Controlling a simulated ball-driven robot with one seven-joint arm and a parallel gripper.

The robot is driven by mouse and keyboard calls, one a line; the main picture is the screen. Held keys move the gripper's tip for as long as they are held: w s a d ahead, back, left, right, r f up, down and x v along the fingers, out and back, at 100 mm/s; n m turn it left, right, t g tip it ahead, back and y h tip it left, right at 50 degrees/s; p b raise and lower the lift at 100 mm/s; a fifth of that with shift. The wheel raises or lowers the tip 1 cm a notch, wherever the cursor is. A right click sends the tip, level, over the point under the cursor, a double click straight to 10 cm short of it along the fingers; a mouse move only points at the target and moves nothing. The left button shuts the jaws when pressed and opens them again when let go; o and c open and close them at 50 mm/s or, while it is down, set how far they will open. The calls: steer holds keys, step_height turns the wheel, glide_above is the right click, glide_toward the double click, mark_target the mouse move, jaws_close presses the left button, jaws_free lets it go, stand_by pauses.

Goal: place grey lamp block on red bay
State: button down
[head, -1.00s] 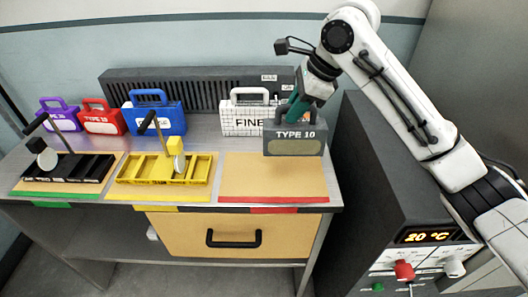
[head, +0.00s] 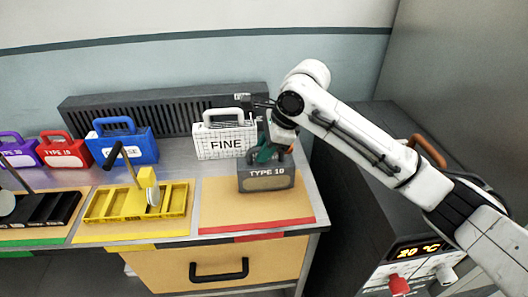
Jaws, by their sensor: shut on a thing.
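The grey lamp block (head: 266,179), lettered "TYPE 10" with a tan panel on its front, is upright over the back right part of the red bay. The red bay (head: 228,213) is a tan mat with a red front strip at the right end of the bench. My gripper (head: 268,153) is shut on the block's top handle from above; the fingertips are partly hidden. Whether the block's base touches the mat cannot be told.
A white gridded "FINE" case (head: 224,138) stands just behind left of the block. The yellow tray (head: 112,204) and black tray (head: 40,209) lie to the left. Blue (head: 128,148), red (head: 66,153) and purple (head: 20,153) cases stand behind. A dark cabinet (head: 345,220) is at right.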

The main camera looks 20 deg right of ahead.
steer(key=shift+f, duration=0.45)
steer(key=c, duration=1)
jaws_free()
steer(key=shift+f, duration=0.1)
steer(key=v, duration=1.2)
